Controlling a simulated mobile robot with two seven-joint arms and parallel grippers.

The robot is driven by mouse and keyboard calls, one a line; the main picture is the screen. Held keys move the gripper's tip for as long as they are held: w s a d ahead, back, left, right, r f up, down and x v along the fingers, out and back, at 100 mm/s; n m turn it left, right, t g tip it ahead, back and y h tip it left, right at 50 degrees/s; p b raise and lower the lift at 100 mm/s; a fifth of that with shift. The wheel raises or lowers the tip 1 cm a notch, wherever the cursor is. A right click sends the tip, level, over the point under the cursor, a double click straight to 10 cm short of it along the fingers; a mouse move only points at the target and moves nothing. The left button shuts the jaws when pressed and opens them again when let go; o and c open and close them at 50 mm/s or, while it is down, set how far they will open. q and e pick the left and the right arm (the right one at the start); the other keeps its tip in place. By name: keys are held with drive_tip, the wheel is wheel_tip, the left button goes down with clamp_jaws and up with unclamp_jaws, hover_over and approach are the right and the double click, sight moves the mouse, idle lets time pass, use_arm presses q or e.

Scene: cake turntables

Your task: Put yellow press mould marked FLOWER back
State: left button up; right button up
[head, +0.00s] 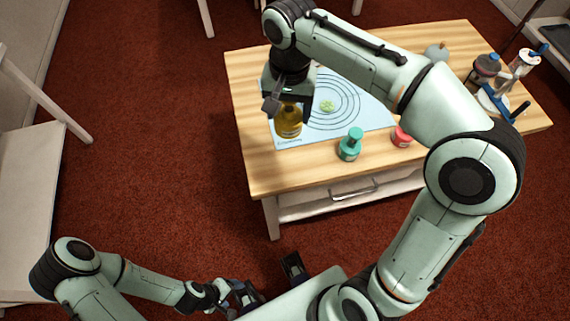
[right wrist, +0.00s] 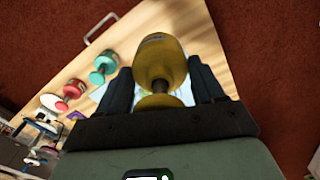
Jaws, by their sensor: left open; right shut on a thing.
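The yellow press mould (head: 289,122) is in my right gripper (head: 287,100), over the front left corner of the pale blue mat (head: 376,117). I cannot tell whether its base touches the mat. In the right wrist view the mould (right wrist: 160,58) sits between the two dark fingers (right wrist: 158,92), which are shut on its narrow part. A label shows on its side, too small to read. My left gripper (head: 268,284) is open and empty, low at the bottom of the head view, away from the table.
A teal mould (head: 350,146) and a red mould (head: 402,136) stand along the front of the wooden table (head: 258,168). A green shape (head: 327,105) lies on the mat's rings. A grey rounded object (head: 436,52) and a device with blue handles (head: 497,97) are farther right.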

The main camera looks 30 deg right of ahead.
use_arm(q)
drive_tip(key=f+b, duration=0.1)
drive_tip(key=s+f+b, duration=0.1)
drive_tip(key=f+b, duration=0.1)
drive_tip(key=shift+s+f, duration=0.1)
drive_tip(key=shift+f, duration=0.05)
use_arm(e)
wheel_tip(320, 180, down, 20)
drive_tip(key=shift+r, duration=0.2)
use_arm(q)
drive_tip(key=shift+f, duration=0.1)
use_arm(e)
drive_tip(key=shift+f, duration=0.1)
drive_tip(key=o, duration=1.2)
drive_tip(key=shift+c, duration=0.2)
use_arm(q)
drive_tip(key=shift+w+r+p, duration=0.15)
drive_tip(key=shift+r+p, duration=0.3)
drive_tip(key=shift+r, duration=0.05)
drive_tip(key=shift+w+r+p, duration=0.15)
drive_tip(key=shift+r+p, duration=0.25)
drive_tip(key=shift+r, duration=0.1)
use_arm(e)
wheel_tip(320, 180, up, 12)
use_arm(q)
drive_tip(key=shift+s, duration=0.1)
